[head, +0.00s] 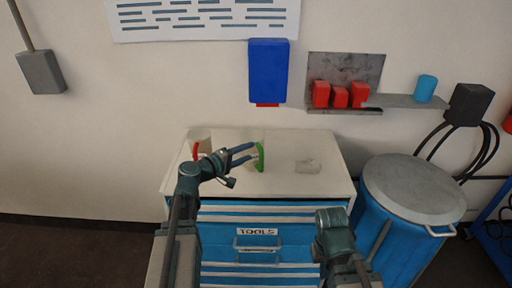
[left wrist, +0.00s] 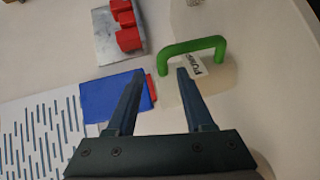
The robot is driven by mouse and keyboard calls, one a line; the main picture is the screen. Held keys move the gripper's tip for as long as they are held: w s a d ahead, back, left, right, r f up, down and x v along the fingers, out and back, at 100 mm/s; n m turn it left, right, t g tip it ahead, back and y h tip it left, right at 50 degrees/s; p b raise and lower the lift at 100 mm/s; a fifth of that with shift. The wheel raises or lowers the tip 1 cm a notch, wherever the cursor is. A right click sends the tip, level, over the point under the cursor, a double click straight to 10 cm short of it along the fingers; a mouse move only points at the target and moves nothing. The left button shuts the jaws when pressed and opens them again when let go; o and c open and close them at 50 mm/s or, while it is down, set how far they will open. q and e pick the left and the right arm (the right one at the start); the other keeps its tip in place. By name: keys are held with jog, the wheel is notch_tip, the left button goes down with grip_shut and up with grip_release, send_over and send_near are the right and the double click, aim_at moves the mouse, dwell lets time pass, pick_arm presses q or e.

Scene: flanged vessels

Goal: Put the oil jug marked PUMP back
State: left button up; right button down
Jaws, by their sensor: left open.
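A pale jug with a green handle (head: 260,157) stands on the tool cabinet's top. In the left wrist view its green handle (left wrist: 192,45) arches across just beyond the fingertips, and its pale body carries a label reading PUMP (left wrist: 195,68). My left gripper (head: 251,155) is open beside the handle; in its wrist view the open fingers (left wrist: 160,72) point at the handle with nothing held between them. Whether a finger touches the jug I cannot tell. A second pale jug with a red handle (head: 196,151) stands to the left, partly behind my left arm. My right gripper's fingers do not show.
The blue tool cabinet (head: 215,217) has a pale top with a greyish patch (head: 307,166) at right. A blue drum with a grey lid (head: 414,187) stands right of it. Above are a blue wall box (head: 268,70) and a shelf (head: 400,101) with red blocks and a blue cup.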

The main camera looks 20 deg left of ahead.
pick_arm(q)
jog(key=v, duration=0.5)
jog(key=shift+p, duration=0.3)
jog(key=s+d+f+m+g, duration=0.3)
jog(key=d+f+m+g, duration=0.15)
jog(key=d, duration=0.45)
jog(key=s+d+f+m+g, duration=0.35)
jog(key=d+f, duration=0.25)
jog(key=d, duration=0.3)
jog(key=s+d+f+m+g+y, duration=0.1)
jog(key=s+f+m+g+y, duration=0.2)
jog(key=s, duration=0.3)
jog(key=s+d+f+m+g+y, duration=0.2)
jog(key=s+f+m+g+y, duration=0.1)
jog(key=s, duration=0.4)
jog(key=f+m+y, duration=0.1)
jog(key=y, duration=0.1)
jog(key=shift+d+f+g+y, duration=0.2)
jog(key=shift+f+g+y, duration=0.05)
jog(key=shift+g+y, duration=0.05)
jog(key=shift+a, duration=0.1)
